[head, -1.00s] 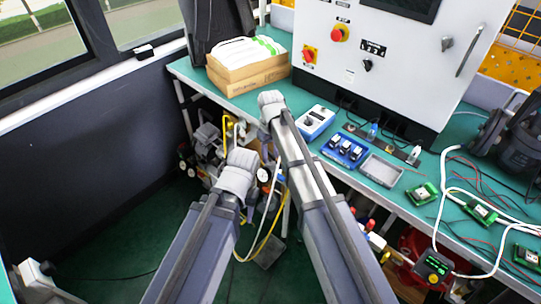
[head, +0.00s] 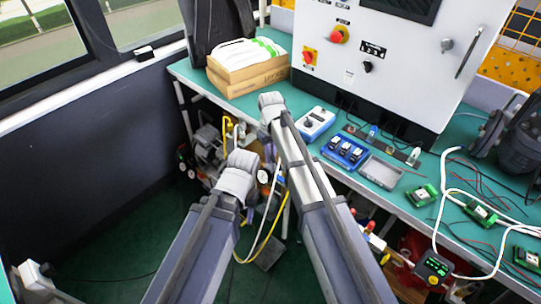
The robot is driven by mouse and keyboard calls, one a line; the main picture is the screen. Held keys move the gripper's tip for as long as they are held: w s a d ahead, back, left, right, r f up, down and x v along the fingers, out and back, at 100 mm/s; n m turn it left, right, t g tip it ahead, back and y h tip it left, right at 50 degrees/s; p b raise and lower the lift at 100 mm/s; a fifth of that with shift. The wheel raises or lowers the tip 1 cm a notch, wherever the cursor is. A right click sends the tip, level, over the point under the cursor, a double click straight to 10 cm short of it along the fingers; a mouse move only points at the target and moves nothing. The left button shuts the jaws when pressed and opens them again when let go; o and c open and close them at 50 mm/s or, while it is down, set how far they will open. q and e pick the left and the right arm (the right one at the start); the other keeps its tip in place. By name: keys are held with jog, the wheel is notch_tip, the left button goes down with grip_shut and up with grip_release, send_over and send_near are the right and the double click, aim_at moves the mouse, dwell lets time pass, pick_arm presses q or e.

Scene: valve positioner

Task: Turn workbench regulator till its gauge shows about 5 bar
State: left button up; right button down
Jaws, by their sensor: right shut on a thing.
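Gauges and fittings sit below the bench, behind my arms. A small round gauge (head: 265,176) shows between my two arms, and its needle is too small to read. I cannot tell for sure which one is the workbench regulator's. My right arm reaches up to the bench's front edge and bends down there. My right gripper (head: 266,147) is small and mostly covered at the fittings below that bend. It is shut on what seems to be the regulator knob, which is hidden. My left arm bends down left of it, and its gripper is hidden.
The green workbench (head: 400,205) carries cardboard boxes (head: 250,78), a blue-and-white device (head: 314,123), a blue tray (head: 344,151), a grey tray (head: 381,172) and circuit boards. A white control cabinet (head: 385,65) stands behind. Yellow and white hoses hang near my arms.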

jog(key=c, duration=0.9)
grip_release()
jog(key=shift+r, duration=0.15)
notch_tip(320, 180, up, 8)
jog(key=p, duration=0.8)
jog(key=shift+f, duration=0.2)
jog(key=shift+s, duration=0.1)
jog(key=shift+m+h, duration=0.6)
jog(key=shift+m, duration=0.2)
jog(key=s+r+p, duration=0.1)
jog(key=s, duration=0.6)
jog(key=s+d+r+p, duration=0.1)
jog(key=s+r+p, duration=0.1)
jog(key=s, duration=0.6)
jog(key=s+d+r+p, duration=0.1)
jog(key=s+r, duration=0.1)
jog(key=s, duration=0.5)
jog(key=shift+s+d+p, duration=0.2)
jog(key=shift+s+p, duration=0.15)
